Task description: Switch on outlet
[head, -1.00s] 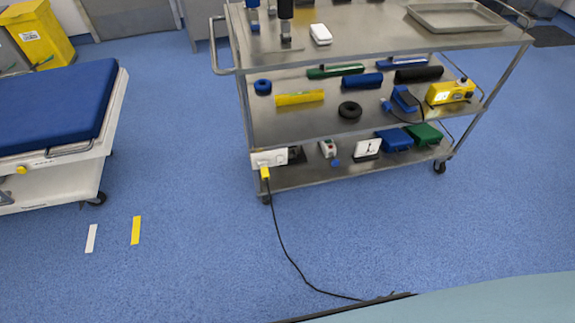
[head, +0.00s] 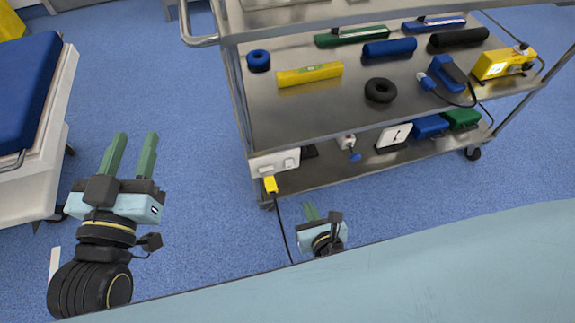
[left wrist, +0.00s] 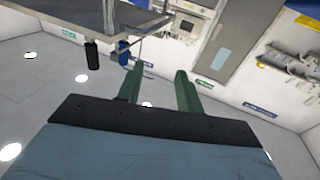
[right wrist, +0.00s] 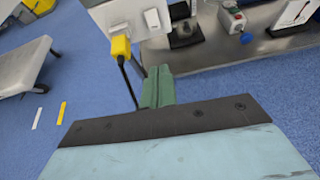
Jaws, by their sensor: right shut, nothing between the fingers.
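The white outlet (head: 262,165) is fixed at the front left corner of the cart's lowest shelf, with two rocker switches on its face. A yellow plug (head: 271,184) sits in its lower left part, and a black cable hangs from it. The outlet also shows at the top of the right wrist view (right wrist: 135,15), with the plug (right wrist: 120,46) below it. My right gripper (head: 311,212) is shut and empty, below and to the right of the outlet, apart from it. My left gripper (head: 132,152) is open and empty, raised over the floor left of the cart.
The metal cart (head: 320,105) holds rolls, a black ring (head: 381,90) and a yellow device (head: 503,62) on its middle shelf. A bed with a blue mattress (head: 25,90) stands at the left. Blue floor lies clear between bed and cart.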

